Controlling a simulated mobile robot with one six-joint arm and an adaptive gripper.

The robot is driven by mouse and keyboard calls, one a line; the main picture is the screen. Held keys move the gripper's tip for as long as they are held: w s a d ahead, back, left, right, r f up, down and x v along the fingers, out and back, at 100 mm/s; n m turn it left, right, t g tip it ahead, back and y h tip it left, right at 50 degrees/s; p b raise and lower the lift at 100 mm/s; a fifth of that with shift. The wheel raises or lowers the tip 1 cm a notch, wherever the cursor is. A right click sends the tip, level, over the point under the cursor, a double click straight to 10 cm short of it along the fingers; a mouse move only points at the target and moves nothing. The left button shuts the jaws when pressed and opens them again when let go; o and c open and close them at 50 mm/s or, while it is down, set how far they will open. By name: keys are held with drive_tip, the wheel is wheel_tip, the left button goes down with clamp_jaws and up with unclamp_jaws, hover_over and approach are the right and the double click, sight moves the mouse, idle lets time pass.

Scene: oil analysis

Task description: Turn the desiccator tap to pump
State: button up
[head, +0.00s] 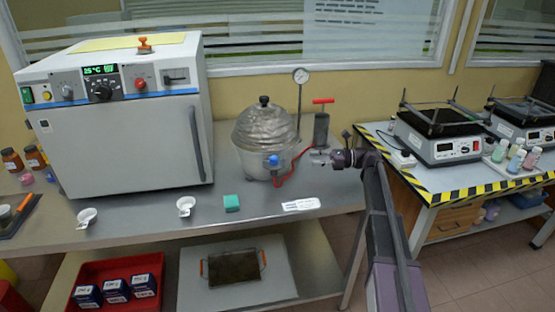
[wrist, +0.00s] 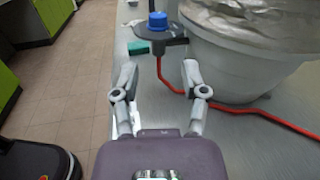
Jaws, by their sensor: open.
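The desiccator (head: 262,160) stands on the grey bench, a pale vessel under a crinkled silver cover with a black knob. Its blue tap (head: 273,160) is on the front side. In the wrist view the blue tap (wrist: 157,20) sits on a dark grey disc, ahead of the fingers and roughly midway between them. My gripper (head: 318,157) is to the right of the tap in the head view, pointing left at it. In the wrist view my gripper (wrist: 158,70) is open and empty, apart from the tap. I cannot read any tap marking.
A red hose (wrist: 228,108) runs from below the tap past the vessel. A hand pump (head: 321,130) with a red handle and a gauge (head: 300,76) stand behind. A green block (head: 231,203) and a white label (head: 301,204) lie in front. An oven (head: 125,140) stands left.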

sight(274, 157)
drive_tip(key=shift+a, duration=0.1)
drive_tip(key=a, duration=0.9)
drive_tip(key=s+a, duration=0.1)
drive_tip(key=a, duration=0.3)
drive_tip(key=shift+s+a, duration=0.1)
drive_tip(key=shift+a, duration=0.25)
